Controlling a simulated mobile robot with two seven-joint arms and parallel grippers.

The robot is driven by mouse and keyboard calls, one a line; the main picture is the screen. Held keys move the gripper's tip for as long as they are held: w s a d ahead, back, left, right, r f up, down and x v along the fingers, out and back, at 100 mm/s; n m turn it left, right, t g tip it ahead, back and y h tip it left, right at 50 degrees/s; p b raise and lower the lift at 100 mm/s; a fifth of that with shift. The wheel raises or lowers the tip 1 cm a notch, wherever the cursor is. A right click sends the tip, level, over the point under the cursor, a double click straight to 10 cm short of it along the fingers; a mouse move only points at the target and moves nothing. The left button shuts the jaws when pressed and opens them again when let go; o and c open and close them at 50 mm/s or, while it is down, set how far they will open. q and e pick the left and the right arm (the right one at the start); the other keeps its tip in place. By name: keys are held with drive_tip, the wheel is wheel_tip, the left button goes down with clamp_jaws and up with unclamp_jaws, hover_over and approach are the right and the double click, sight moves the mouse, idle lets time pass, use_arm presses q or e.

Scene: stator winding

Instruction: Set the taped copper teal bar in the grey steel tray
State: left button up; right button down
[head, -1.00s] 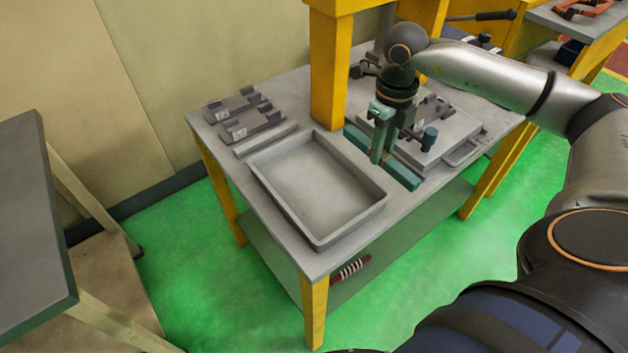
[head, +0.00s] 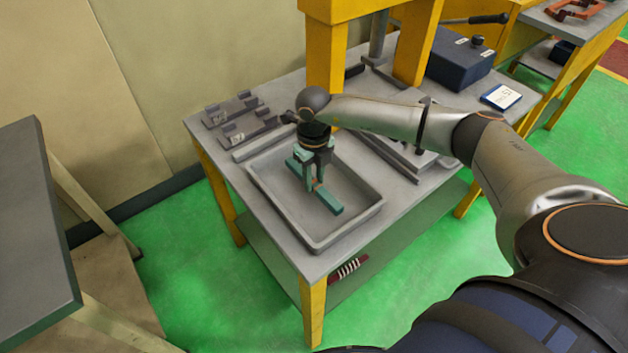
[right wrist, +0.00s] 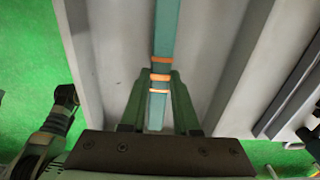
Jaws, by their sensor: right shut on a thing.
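The teal bar (head: 327,200) is within the outline of the grey steel tray (head: 268,206) in the head view. My right gripper (head: 314,187) is shut on it near its middle and points down. In the right wrist view the teal bar (right wrist: 165,50) runs up the picture between the fingers, with copper-coloured bands (right wrist: 159,77) at the grip. The tray's floor and walls show around it. I cannot tell whether the bar touches the tray floor. My left gripper is out of view.
The tray sits on a grey table (head: 300,262) with yellow legs. Dark metal brackets (head: 240,118) lie behind it at the left. A yellow post (head: 325,60) rises behind it. A blue box (head: 460,62) stands at the back right.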

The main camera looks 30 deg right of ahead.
sight(314, 182)
drive_tip(key=shift+f, duration=0.85)
drive_tip(key=c, duration=0.7)
unclamp_jaws()
drive_tip(key=shift+o, duration=0.2)
wheel_tip(314, 182, up, 12)
drive_tip(key=shift+r+b, duration=0.15)
drive_tip(key=shift+b, duration=0.3)
